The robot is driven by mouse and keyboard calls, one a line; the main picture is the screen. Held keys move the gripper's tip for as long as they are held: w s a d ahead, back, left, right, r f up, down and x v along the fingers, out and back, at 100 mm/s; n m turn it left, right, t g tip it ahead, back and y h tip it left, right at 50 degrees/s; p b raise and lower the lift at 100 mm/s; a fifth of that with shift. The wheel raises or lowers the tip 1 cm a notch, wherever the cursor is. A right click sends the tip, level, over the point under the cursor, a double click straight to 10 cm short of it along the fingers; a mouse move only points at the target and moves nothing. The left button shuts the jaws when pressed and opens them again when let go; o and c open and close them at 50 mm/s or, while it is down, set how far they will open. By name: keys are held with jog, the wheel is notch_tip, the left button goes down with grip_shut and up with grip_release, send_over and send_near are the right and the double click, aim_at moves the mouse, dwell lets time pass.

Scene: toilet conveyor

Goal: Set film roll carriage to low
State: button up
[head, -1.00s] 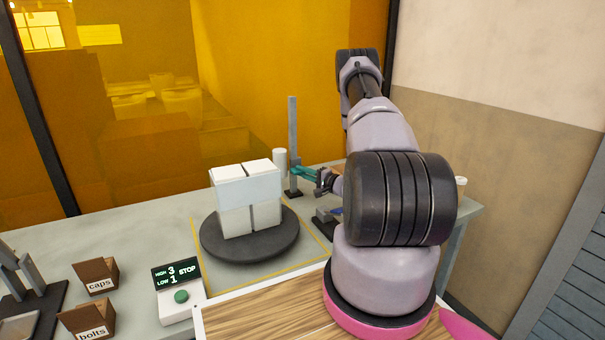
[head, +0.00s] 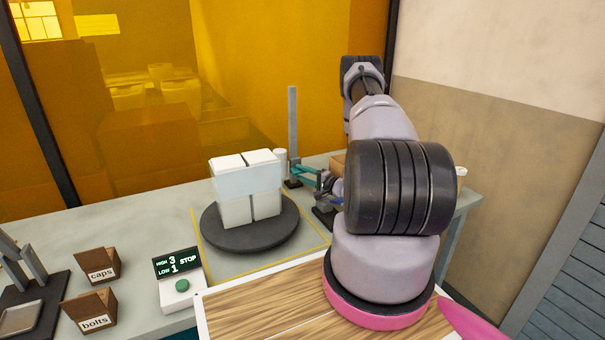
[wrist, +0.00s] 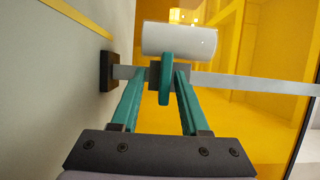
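The white film roll (wrist: 180,42) is on a carriage on a thin grey mast (head: 292,120). The mast lies sideways in the wrist view (wrist: 245,84), its dark base (wrist: 107,70) at left. The carriage (wrist: 154,74) is near the base end. A rounded teal handle (wrist: 166,80) stands in front of it. My gripper (wrist: 161,76) has its two teal fingers on either side of the handle, with gaps visible. In the head view my gripper (head: 300,170) is beside the lower mast, partly hidden by my arm. The roll (head: 280,158) also shows there, beside the mast.
White boxes wrapped in film (head: 247,182) stand on a dark round turntable (head: 250,238) left of the mast. A control box (head: 178,278) reading HIGH 3, LOW 1, STOP and bins for caps (head: 99,266) and bolts (head: 89,311) are further left.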

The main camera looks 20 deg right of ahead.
notch_tip(320, 180, up, 10)
jog(key=shift+r, duration=0.1)
dwell(0.5)
jog(key=v, duration=0.8)
jog(key=shift+s+d, duration=0.15)
jog(key=shift+s, duration=0.1)
dwell(0.6)
